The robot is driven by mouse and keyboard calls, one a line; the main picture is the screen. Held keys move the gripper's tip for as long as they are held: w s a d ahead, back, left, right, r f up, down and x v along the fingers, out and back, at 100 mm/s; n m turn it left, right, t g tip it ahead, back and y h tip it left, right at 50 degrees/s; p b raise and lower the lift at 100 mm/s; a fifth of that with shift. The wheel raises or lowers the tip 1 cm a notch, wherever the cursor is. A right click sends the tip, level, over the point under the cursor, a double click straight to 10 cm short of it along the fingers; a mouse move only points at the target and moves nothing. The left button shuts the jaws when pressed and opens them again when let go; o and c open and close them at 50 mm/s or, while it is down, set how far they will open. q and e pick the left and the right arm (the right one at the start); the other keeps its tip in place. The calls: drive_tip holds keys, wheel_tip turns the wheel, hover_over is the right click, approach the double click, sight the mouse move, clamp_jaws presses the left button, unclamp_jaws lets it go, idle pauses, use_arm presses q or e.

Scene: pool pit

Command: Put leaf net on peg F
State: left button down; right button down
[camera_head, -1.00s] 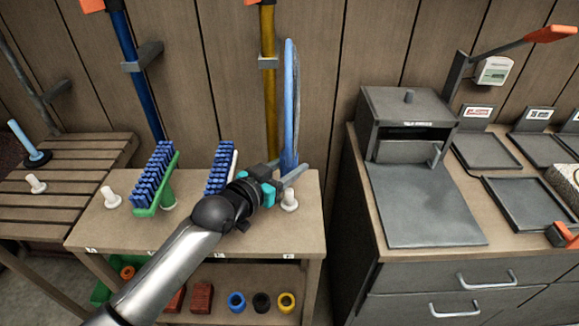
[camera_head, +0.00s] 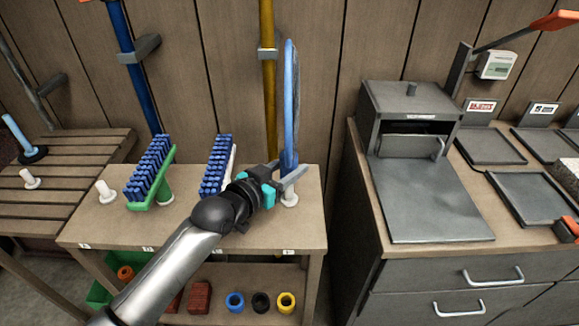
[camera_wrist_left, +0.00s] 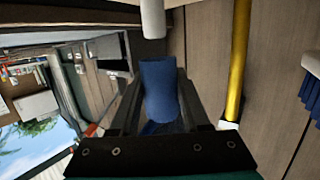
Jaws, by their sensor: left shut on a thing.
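The leaf net (camera_head: 291,95) stands upright, seen edge-on as a tall thin blue hoop. My left gripper (camera_head: 286,180) is shut on its lower blue end. In the left wrist view the blue end (camera_wrist_left: 160,88) sits between the dark fingers (camera_wrist_left: 158,105). Peg F (camera_head: 290,198), a short white peg at the right end of the wooden bench, is just below the gripper and partly hidden by it. A white rounded peg (camera_wrist_left: 152,18) shows just beyond the blue end in the left wrist view. I cannot tell whether they touch.
The bench (camera_head: 230,236) also holds a green brush (camera_head: 152,175), a white brush with blue bristles (camera_head: 217,165) and a free white peg (camera_head: 105,192). A yellow pole (camera_head: 268,90) stands behind the net. A grey-topped cabinet (camera_head: 435,215) stands right of the bench.

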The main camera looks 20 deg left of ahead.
use_arm(q)
drive_tip(key=shift+f, duration=0.1)
drive_tip(key=shift+f, duration=0.2)
idle(0.4)
drive_tip(key=shift+p, duration=0.35)
drive_tip(key=shift+f, duration=0.4)
idle(0.4)
drive_tip(key=shift+f, duration=0.1)
drive_tip(key=shift+f+b, duration=0.75)
drive_tip(key=shift+f, duration=0.3)
drive_tip(key=shift+f, duration=0.1)
